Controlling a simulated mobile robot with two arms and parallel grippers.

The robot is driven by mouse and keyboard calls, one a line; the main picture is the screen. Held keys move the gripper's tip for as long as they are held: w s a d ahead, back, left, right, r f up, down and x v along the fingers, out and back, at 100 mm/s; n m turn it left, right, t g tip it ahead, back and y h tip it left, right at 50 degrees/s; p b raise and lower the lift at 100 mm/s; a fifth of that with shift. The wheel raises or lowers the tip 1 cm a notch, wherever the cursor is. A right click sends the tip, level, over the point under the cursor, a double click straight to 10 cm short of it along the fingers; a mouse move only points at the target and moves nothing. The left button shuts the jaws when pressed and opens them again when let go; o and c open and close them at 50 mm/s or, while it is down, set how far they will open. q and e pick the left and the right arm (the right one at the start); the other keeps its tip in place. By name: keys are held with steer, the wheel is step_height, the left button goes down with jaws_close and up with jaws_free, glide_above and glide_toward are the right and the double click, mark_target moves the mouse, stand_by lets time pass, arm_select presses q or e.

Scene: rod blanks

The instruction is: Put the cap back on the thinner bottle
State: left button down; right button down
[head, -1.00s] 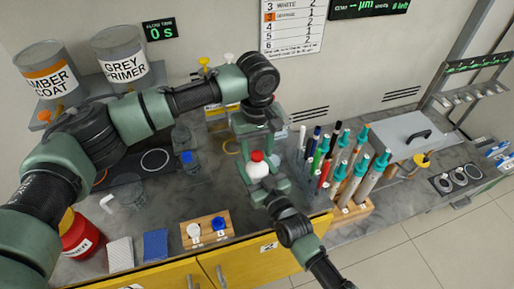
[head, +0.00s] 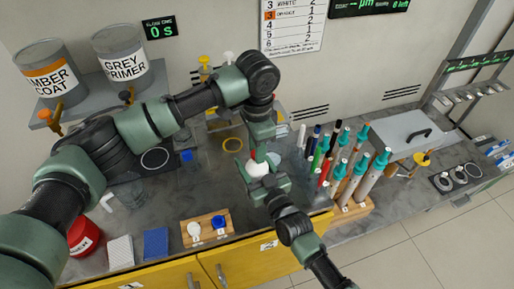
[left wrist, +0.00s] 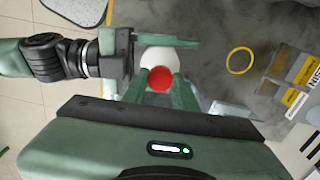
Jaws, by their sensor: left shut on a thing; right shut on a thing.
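A white rounded bottle (head: 258,170) is held upright by my right gripper (head: 268,182), in the middle of the head view. A red cap (left wrist: 159,79) is between the fingers of my left gripper (left wrist: 160,92) in the left wrist view, which is shut on it. In that view the white bottle (left wrist: 160,58) shows right behind the cap. In the head view the left gripper (head: 262,154) is directly above the bottle, and its fingers hide most of the cap. I cannot tell whether the cap is seated or just above the neck.
Several coloured pens and teal-topped tubes (head: 340,170) stand in a wooden rack to the right. A wooden block (head: 206,228) with a white and a blue cap is at the front. A red container (head: 84,236) stands at left. A yellow ring (head: 232,144) lies behind the bottle.

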arm_select(q)
steer(key=m, duration=0.7)
steer(key=c, duration=1)
jaws_free()
steer(key=shift+c, duration=0.2)
step_height(320, 180, up, 12)
arm_select(e)
steer(key=shift+c, duration=1.9)
jaws_free()
